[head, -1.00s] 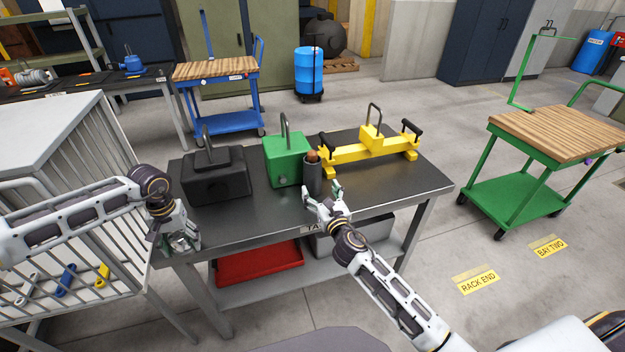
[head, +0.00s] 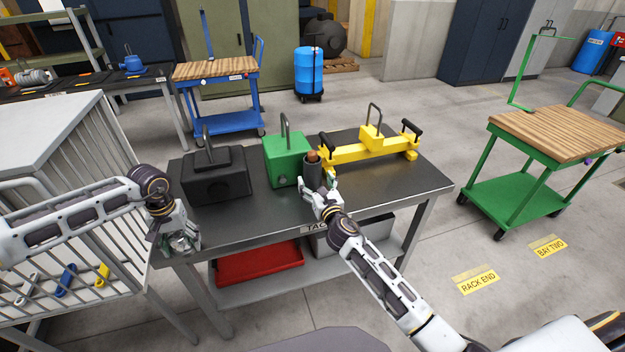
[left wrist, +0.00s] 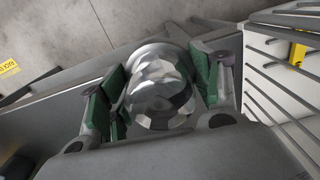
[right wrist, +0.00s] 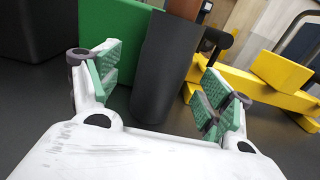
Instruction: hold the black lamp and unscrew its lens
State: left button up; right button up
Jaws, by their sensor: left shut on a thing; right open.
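A black box with a looped handle (head: 215,177) stands on the left of the dark table; it looks like the black lamp, though I cannot make out a lens on it. My left gripper (head: 177,240) is at the table's front left corner, shut on a shiny, faceted, rounded silver piece; the piece fills the left wrist view (left wrist: 158,90) between green pads. I cannot tell whether this is the lens. My right gripper (head: 319,189) is open at a dark upright cylinder (head: 312,178) with a brown top. In the right wrist view the cylinder (right wrist: 165,75) stands between the spread fingers.
A green box with a looped handle (head: 286,160) stands just left of the cylinder. A yellow lifting beam (head: 350,152) lies behind it to the right. A red tray (head: 258,263) is on the lower shelf. The table's right end (head: 415,180) is clear.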

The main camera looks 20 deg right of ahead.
aim_at(177, 234)
jog(key=shift+w, duration=0.1)
jog(key=shift+w+d+r, duration=0.1)
jog(key=shift+w, duration=0.55)
jog(key=shift+w+d+r, duration=0.1)
jog(key=shift+w, duration=0.55)
pick_arm(q)
jog(key=shift+f, duration=0.1)
pick_arm(e)
jog(key=shift+w+f, duration=0.1)
jog(key=shift+w, duration=1.1)
jog(key=c, duration=1.5)
